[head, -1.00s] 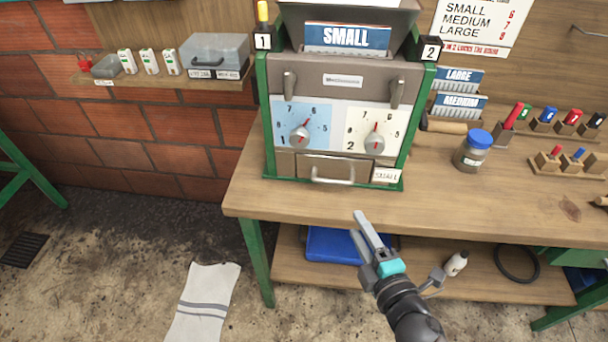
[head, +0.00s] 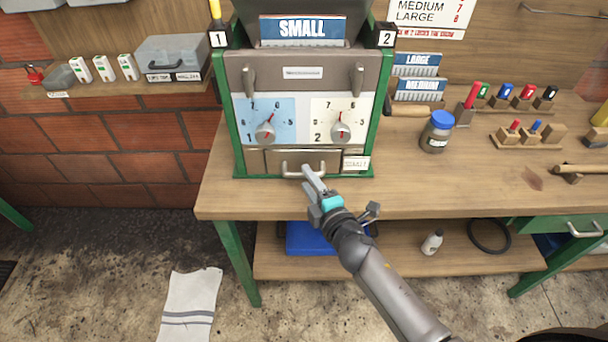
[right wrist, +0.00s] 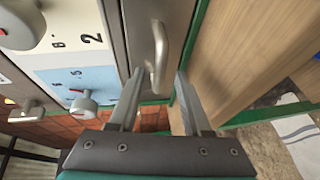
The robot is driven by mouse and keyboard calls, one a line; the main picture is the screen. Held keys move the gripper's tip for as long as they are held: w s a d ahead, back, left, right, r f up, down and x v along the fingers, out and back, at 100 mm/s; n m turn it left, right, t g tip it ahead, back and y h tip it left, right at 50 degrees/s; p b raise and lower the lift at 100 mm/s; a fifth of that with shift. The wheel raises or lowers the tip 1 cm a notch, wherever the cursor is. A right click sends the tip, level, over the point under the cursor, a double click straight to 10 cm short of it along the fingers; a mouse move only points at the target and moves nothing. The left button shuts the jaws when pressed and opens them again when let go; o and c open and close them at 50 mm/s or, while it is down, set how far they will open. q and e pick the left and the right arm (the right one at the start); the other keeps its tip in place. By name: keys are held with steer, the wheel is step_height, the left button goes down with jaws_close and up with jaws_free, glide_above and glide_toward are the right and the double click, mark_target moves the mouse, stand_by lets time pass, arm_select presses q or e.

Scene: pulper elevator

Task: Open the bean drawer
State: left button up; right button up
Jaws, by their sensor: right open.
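The bean drawer (head: 264,160) is a brown-grey front at the bottom of the machine, and it looks closed. Its pale bar handle (head: 304,168) runs across the drawer's middle. My right gripper (head: 308,174) is in front of the handle and overlaps its lower edge in the head view. In the right wrist view the gripper (right wrist: 157,85) is open, with the handle (right wrist: 160,48) showing just beyond and between the fingertips. I see no grip on the handle. My left gripper is in neither view.
The machine's green frame (head: 374,130) stands on the wooden bench (head: 450,190). Two dials, including the left one (head: 265,133), sit above the drawer. A blue-lidded jar (head: 437,132) and a wooden marker rack (head: 527,142) stand to the right.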

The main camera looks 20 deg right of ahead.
steer(key=shift+x, duration=1.55)
jaws_close()
